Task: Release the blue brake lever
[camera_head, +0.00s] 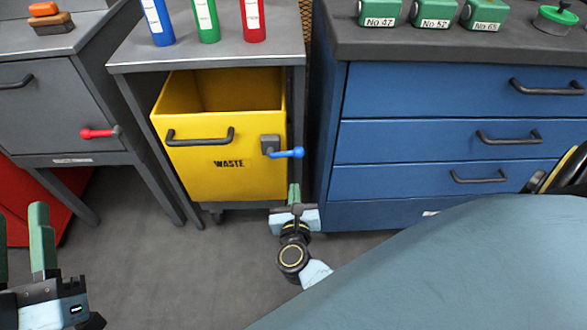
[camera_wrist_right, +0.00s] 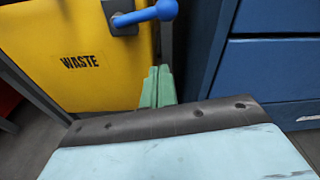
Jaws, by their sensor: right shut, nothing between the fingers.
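The blue brake lever (camera_head: 289,153) sticks out to the right from a grey bracket (camera_head: 270,145) on the front of the yellow waste bin (camera_head: 220,178). In the right wrist view the lever (camera_wrist_right: 146,15) lies roughly level, tilted up a little to its right, with its rounded end at the right. My right gripper (camera_head: 294,192) is shut and empty, just below the lever in the picture. Its green fingertips (camera_wrist_right: 157,84) show below the lever with a visible gap. My left gripper (camera_head: 22,243) is at the lower left, its fingers apart and empty.
A red lever (camera_head: 97,133) is on the grey cabinet (camera_head: 35,110) at left. The bin stands under a grey table (camera_head: 280,47) holding blue, green and red cylinders. Blue drawers (camera_head: 430,135) with dark handles stand close on the right. Floor before the bin is clear.

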